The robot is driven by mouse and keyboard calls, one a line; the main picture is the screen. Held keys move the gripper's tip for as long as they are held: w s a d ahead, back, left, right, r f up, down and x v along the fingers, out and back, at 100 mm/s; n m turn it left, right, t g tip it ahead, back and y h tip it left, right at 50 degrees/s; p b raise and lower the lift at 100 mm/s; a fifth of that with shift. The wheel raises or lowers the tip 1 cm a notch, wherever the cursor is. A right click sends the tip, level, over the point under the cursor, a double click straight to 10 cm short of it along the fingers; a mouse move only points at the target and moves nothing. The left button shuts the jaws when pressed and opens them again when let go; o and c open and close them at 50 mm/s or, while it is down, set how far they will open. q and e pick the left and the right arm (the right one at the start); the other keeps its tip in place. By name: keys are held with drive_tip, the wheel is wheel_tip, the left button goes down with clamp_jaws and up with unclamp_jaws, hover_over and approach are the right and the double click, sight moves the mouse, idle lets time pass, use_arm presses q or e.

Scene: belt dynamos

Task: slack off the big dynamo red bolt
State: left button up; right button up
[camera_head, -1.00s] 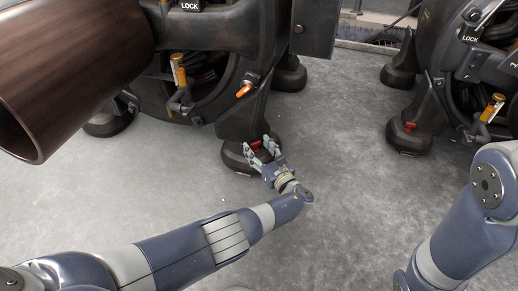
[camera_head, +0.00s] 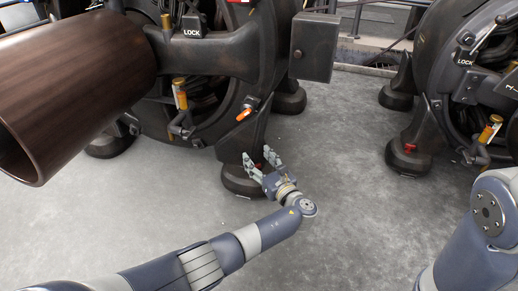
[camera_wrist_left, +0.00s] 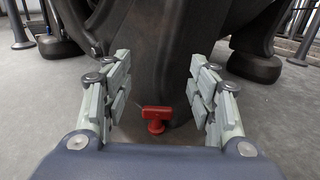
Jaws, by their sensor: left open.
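The red bolt (camera_wrist_left: 156,118) stands on the foot of the big dynamo, with a flat T-shaped head. In the left wrist view it sits between the open fingers, low in the middle. In the head view only a bit of red (camera_head: 259,166) shows between the fingertips. The big dynamo (camera_head: 225,55) is dark and worn, and its round foot (camera_head: 236,181) rests on the floor. My left gripper (camera_head: 259,160) is open around the bolt, with no finger seen touching it. It also shows in the left wrist view (camera_wrist_left: 158,95). My right gripper is out of view.
A second dynamo (camera_head: 430,100) stands at the right with its own red bolt (camera_head: 410,148) on a foot. A large brown cylinder (camera_head: 75,85) juts out at the upper left. An orange-handled lever (camera_head: 243,115) is above the foot. The grey floor (camera_head: 340,150) between the dynamos is clear.

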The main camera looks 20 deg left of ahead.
use_arm(q)
drive_tip(key=shift+r, duration=2.25)
drive_tip(key=shift+c, duration=0.3)
